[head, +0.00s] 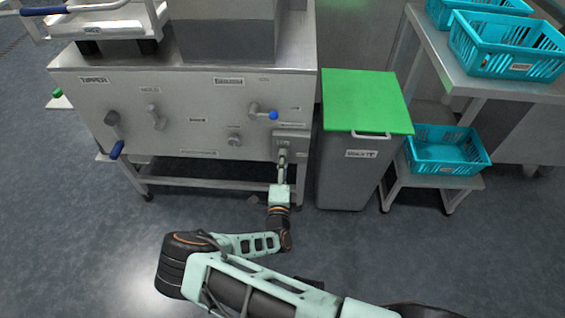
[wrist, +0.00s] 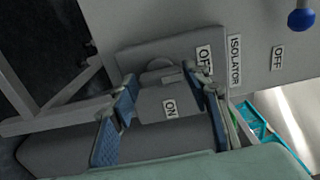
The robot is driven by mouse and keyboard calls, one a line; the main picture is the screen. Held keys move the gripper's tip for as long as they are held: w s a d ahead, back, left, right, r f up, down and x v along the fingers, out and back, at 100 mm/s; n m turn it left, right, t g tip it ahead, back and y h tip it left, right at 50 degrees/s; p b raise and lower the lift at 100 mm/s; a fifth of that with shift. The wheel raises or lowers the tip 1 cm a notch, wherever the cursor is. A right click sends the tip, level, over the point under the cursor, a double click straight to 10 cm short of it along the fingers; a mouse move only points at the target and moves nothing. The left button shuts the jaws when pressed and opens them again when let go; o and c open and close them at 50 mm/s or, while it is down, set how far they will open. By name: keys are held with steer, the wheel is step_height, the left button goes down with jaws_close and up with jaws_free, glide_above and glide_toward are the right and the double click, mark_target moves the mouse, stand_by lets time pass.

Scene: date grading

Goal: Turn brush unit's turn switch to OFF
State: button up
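A grey switch box (wrist: 137,58) sits at the lower right of the steel machine panel (head: 180,140). In the wrist view its turn switch (wrist: 160,66) has a rounded grey knob. An ON label (wrist: 169,109) lies nearer me, an OFF label (wrist: 204,60) to the right, and an ISOLATOR label (wrist: 235,61) beyond. My gripper (head: 283,156) reaches this box in the head view. In the wrist view my gripper (wrist: 161,82) has its blue-padded fingers apart, either side of the knob; contact is not clear. I cannot read a brush unit label.
A blue-tipped lever (head: 265,114) is just above the box, with its ball (wrist: 301,20) in the wrist view. A small knob (head: 234,139) and other levers (head: 112,120) are left. A green-lidded bin (head: 350,160) stands close right. Floor in front is clear.

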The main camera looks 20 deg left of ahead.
steer(key=shift+o, duration=1)
steer(key=v, duration=1.2)
steer(key=shift+w+r, duration=0.1)
steer(key=shift+r, duration=0.1)
